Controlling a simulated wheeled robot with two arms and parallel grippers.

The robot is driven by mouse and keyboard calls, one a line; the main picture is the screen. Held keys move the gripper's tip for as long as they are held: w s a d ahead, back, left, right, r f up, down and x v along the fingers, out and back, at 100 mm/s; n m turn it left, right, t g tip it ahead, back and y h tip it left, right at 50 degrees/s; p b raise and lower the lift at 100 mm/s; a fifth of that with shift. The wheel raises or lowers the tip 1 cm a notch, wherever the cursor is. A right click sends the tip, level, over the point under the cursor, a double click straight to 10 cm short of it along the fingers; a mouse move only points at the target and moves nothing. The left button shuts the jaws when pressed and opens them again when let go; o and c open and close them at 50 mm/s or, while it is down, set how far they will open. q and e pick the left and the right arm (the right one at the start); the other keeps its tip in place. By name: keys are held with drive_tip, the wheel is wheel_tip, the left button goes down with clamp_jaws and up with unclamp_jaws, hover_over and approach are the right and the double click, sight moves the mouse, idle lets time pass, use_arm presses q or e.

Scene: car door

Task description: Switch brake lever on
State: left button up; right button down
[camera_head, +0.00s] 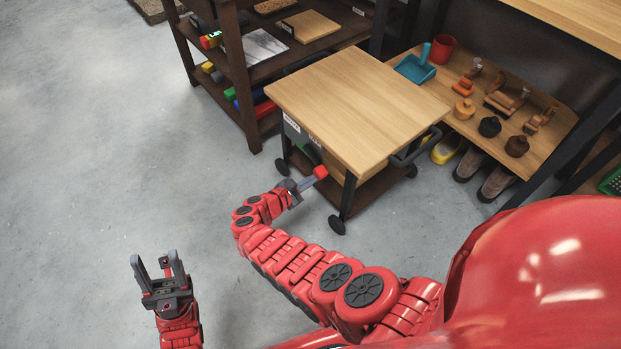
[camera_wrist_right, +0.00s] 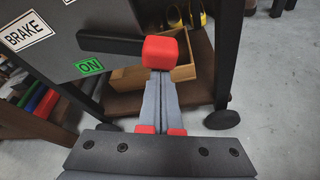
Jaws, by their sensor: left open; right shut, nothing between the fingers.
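The brake lever is a dark bar with a red knob, on the grey side panel of a wooden-topped cart. In the right wrist view the bar (camera_wrist_right: 112,43) runs about level to the red knob (camera_wrist_right: 168,51). A green ON label (camera_wrist_right: 89,66) sits just below the bar, and a white BRAKE label (camera_wrist_right: 26,31) is at upper left. The knob also shows in the head view (camera_head: 320,172). My right gripper (camera_head: 307,182) is shut and empty, its tips at the knob's near lower edge; contact is unclear. My left gripper (camera_head: 159,262) is open and empty, well away from the cart.
The cart (camera_head: 350,100) has dark legs on casters (camera_head: 337,224) and a handle (camera_head: 415,148) at its right. A dark shelf rack (camera_head: 237,75) stands behind it at left. A low wooden shelf (camera_head: 470,82) with several small objects is at right. Grey floor at left is clear.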

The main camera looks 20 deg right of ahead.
sight(319, 175)
drive_tip(key=shift+r+n, duration=0.3)
drive_tip(key=shift+s+d+p, duration=0.15)
drive_tip(key=shift+s+p, duration=0.1)
drive_tip(key=shift+p, duration=0.05)
drive_tip(key=shift+s+r+n+g, duration=0.15)
drive_tip(key=shift+r+n+g, duration=0.25)
drive_tip(key=shift+n+g, duration=0.1)
drive_tip(key=shift+r, duration=0.25)
drive_tip(key=shift+s+d+r+n+g+h+b, duration=0.1)
drive_tip(key=shift+s+r+n+g+h+b, duration=0.2)
drive_tip(key=shift+r+n+g+b, duration=0.35)
drive_tip(key=shift+r+n, duration=0.2)
drive_tip(key=shift+n, duration=0.15)
